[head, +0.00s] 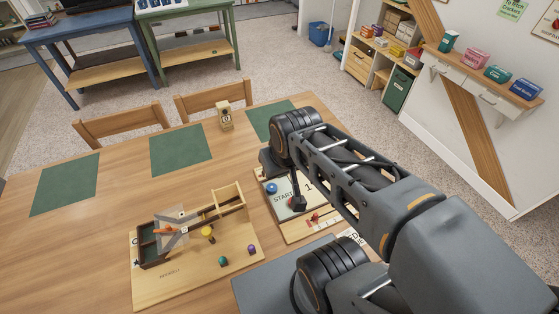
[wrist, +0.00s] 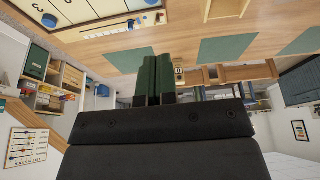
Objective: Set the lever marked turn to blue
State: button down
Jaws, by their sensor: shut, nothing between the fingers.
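No label reading "turn" can be made out in either view. A wooden puzzle board (head: 185,283) on the table in the head view carries a small wooden frame, a dark box and yellow, green and purple knobs. A second board (head: 297,232) to its right reads "START 1"; it has a blue round piece (head: 271,188) and a strip with a red piece (head: 315,217). Part of this board is hidden by my arm. My gripper (wrist: 153,80) is shut and empty in the wrist view, its dark green fingers side by side, apart from the boards. Its fingertips are unclear in the head view.
The wooden table (head: 110,215) has green mats (head: 181,149) and a small wooden object (head: 225,117) towards its far edge. Chairs (head: 120,124) stand behind it. My arm covers the table's right part. Bare table lies left of the puzzle board.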

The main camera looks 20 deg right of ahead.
jog(key=shift+d, duration=0.15)
jog(key=w+a+f+n+g+h, duration=0.15)
jog(key=w+n+g, duration=0.25)
jog(key=w, duration=1.5)
jog(key=w+a+f+n+g, duration=0.1)
jog(key=w+f+n, duration=0.1)
jog(key=w+f, duration=0.3)
jog(key=w+a+f+n+g+h, duration=0.1)
jog(key=w+f, duration=0.3)
jog(key=f, duration=0.6)
jog(key=shift+w+a+f+n+g+p, duration=0.2)
jog(key=shift+w+a+n+g+p, duration=0.25)
jog(key=shift+a+g, duration=0.3)
